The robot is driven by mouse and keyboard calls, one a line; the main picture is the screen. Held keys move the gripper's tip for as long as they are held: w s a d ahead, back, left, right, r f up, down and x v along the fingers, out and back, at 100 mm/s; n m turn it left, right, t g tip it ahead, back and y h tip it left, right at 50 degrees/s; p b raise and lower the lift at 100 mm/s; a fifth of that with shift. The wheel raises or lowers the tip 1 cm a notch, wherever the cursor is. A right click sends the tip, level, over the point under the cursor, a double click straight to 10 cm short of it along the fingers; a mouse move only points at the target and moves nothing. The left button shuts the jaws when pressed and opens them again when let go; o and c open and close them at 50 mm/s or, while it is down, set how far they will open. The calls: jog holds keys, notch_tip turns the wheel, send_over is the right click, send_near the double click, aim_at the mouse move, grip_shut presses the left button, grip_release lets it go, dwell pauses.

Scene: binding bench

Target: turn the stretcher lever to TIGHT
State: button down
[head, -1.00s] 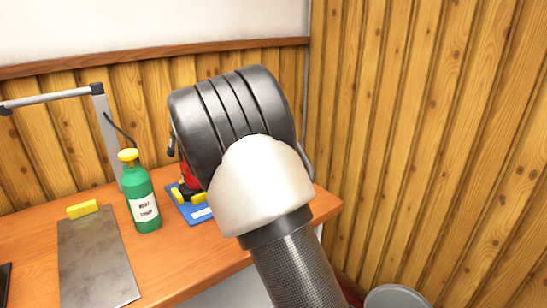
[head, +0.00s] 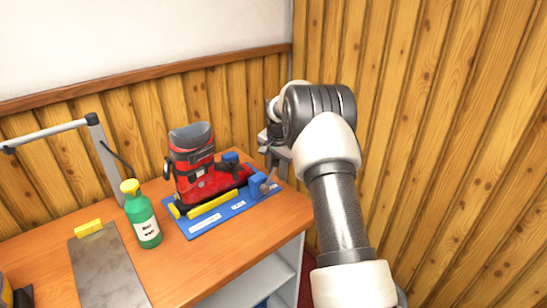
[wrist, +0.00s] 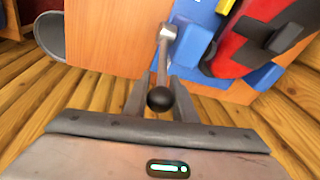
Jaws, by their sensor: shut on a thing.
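A red and grey boot (head: 195,170) stands on a blue stretcher board (head: 235,207) at the right end of the bench. The stretcher lever (wrist: 165,55) shows in the wrist view as a metal rod on a blue block (wrist: 192,42), with a black ball knob (wrist: 160,99) at its near end. My gripper (wrist: 160,80) is shut on the lever, one finger on each side of the rod near the knob. In the head view my gripper (head: 274,158) is beside the board's right end, partly hidden by my wrist. The white labels on the board are too small to read.
A grey metal plate (head: 110,270) and a yellow block (head: 88,228) lie further left, near a lamp arm (head: 45,133). A wooden wall (head: 430,120) rises close on the right.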

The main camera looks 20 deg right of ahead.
jog(key=shift+w+d+f+g+y+p, duration=0.1)
jog(key=shift+d+f+g+y+p, duration=0.25)
jog(key=shift+y+p, duration=0.25)
jog(key=shift+w+d+f+g+y+p, duration=0.15)
jog(key=shift+f+g+y+p, duration=0.1)
jog(key=shift+f+y+p, duration=0.25)
jog(key=shift+s, duration=0.15)
jog(key=c, duration=1.5)
grip_release()
jog(key=shift+o, duration=0.2)
notch_tip(320, 180, up, 17)
jog(key=s+d, duration=0.2)
jog(key=d, duration=0.1)
jog(key=shift+s, duration=0.2)
jog(key=shift+a, duration=0.1)
